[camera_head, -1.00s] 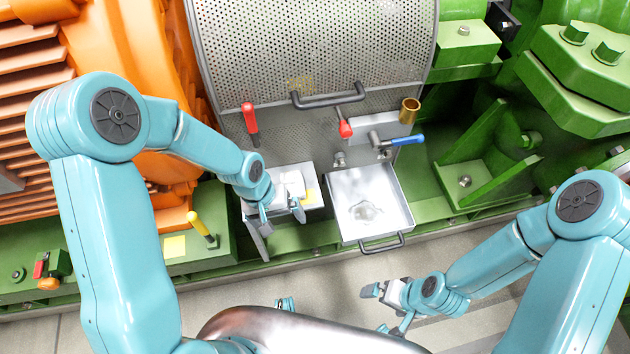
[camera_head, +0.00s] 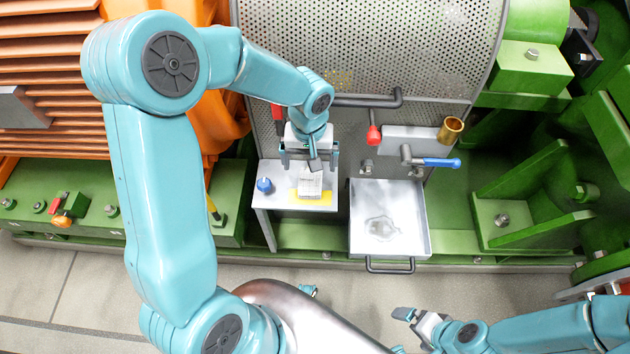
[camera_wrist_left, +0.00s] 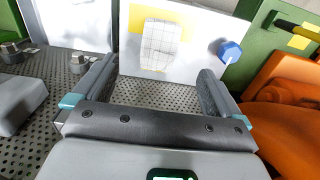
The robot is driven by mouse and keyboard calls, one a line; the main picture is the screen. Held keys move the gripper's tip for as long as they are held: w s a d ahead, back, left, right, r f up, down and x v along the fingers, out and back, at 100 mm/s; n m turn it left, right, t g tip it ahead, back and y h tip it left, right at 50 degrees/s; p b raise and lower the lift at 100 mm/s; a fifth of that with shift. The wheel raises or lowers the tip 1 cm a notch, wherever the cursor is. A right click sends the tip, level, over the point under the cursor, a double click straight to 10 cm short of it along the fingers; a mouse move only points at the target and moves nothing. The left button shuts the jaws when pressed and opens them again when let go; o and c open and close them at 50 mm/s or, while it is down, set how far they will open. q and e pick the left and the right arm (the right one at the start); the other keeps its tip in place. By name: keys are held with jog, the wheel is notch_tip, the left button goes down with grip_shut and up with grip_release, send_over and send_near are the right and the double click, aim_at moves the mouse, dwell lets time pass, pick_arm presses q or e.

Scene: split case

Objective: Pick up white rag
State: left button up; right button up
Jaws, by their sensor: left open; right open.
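The white rag (camera_head: 310,184) lies on a yellow patch on the small white shelf (camera_head: 265,202), left of the metal tray. It looks like a pale, checked, roughly rectangular cloth. It also shows in the left wrist view (camera_wrist_left: 160,45), beyond the fingers. My left gripper (camera_head: 309,158) is open just behind the rag, towards the perforated panel, with its fingers spread wider than the cloth. Nothing is between its fingers in the left wrist view. My right gripper (camera_head: 402,332) is open and empty, low over the floor at the bottom right.
A blue knob (camera_head: 264,185) stands on the shelf left of the rag. A metal tray (camera_head: 418,235) with a puddle is to the right. Behind are a dark handle bar (camera_head: 365,102), a red-tipped lever (camera_head: 374,136) and a blue-handled valve (camera_head: 442,162). The floor in front is clear.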

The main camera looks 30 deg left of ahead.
aim_at(310, 184)
pick_arm(q)
notch_tip(310, 184, down, 4)
jog(key=shift+r, duration=0.1)
jog(key=shift+f, duration=0.4)
notch_tip(310, 184, down, 4)
jog(key=shift+s+f+b, duration=0.1)
jog(key=shift+f+b, duration=0.15)
jog(key=shift+b, duration=0.2)
jog(key=shift+s, duration=0.1)
jog(key=c, duration=1.2)
jog(key=shift+d, duration=0.1)
jog(key=shift+r, duration=0.1)
